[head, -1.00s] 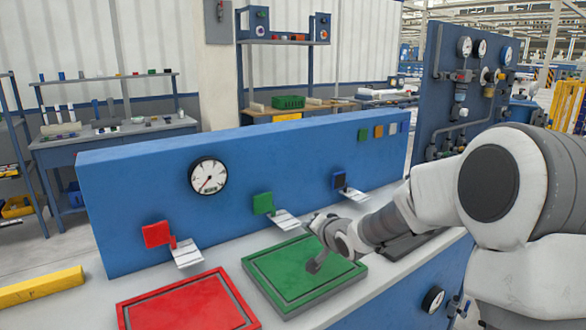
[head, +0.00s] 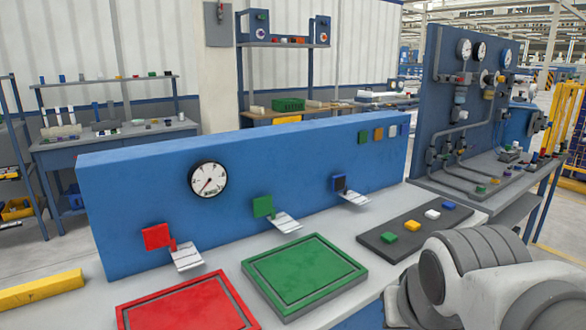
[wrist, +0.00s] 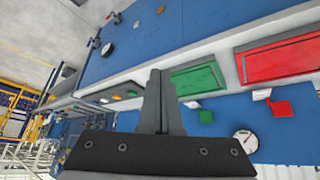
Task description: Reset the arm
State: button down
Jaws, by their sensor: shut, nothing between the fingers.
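My gripper (wrist: 161,100) shows in the wrist view with its two fingers together and nothing between them. It is not visible in the head view, where my arm is folded at the lower right. The wrist view is turned, with the bench seen at an odd angle. The green tray (head: 305,272) and red tray (head: 188,308) lie flat on the bench top, both bare. They also show in the wrist view, the green one (wrist: 198,80) behind the fingers and the red one (wrist: 280,58) at right.
A dark tray (head: 405,240) at the bench's right end holds several coloured pieces. A blue back panel (head: 120,220) carries a gauge (head: 208,179) and coloured squares with small plates. A yellow bar (head: 40,289) lies at left. A pipe panel (head: 440,90) stands behind at right.

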jog(key=s+n, duration=0.1)
jog(key=s, duration=0.4)
notch_tip(320, 180, up, 14)
jog(key=p, duration=1.4)
jog(key=shift+w+a+f+g+y, duration=0.2)
jog(key=shift+a+g+y, duration=0.1)
jog(key=shift+g, duration=0.1)
